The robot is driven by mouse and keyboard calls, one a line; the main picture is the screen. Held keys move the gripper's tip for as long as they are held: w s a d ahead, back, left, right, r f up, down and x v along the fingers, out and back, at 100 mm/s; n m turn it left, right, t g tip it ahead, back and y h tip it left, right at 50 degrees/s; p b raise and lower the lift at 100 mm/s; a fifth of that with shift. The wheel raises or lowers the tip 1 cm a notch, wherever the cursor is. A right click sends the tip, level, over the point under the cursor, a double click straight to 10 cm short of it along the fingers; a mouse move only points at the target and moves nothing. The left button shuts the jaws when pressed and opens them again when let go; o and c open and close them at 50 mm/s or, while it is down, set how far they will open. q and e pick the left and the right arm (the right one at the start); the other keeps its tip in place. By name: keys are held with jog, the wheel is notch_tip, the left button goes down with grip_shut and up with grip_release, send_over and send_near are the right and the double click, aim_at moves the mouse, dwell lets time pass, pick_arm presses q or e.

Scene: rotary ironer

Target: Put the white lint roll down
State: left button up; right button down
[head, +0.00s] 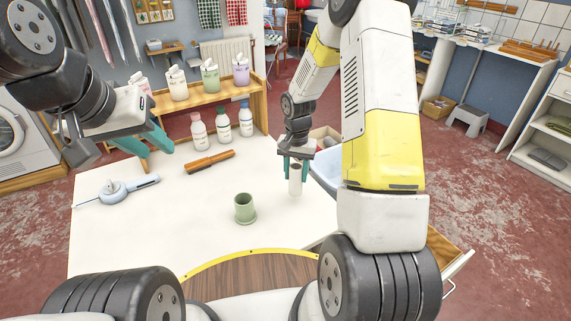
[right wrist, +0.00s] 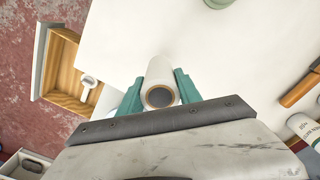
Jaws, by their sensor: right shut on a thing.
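The white lint roll (head: 295,181) is a small white cylinder with a dark core. My right gripper (head: 294,163) is shut on it and holds it upright over the right part of the white table (head: 170,235). In the right wrist view the roll (right wrist: 160,83) sits between the two green fingers of the gripper (right wrist: 159,92), its hollow end facing the camera. I cannot tell whether its lower end touches the table. My left gripper (head: 147,142) is at the upper left, over the table's back left, with its green fingers spread and nothing between them.
A green cup (head: 245,208) stands left of the roll. A brown-handled tool (head: 209,161) and a grey-blue lint tool (head: 116,192) lie further left. Several bottles (head: 222,127) stand along the back, before a wooden shelf (head: 205,89).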

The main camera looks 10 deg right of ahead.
aim_at(294, 180)
jog(key=shift+w+a+f, duration=0.1)
jog(key=shift+w+f, duration=0.05)
jog(key=shift+w, duration=0.4)
jog(key=shift+f, duration=1.65)
jog(key=shift+f, duration=0.1)
jog(key=c, duration=0.8)
grip_release()
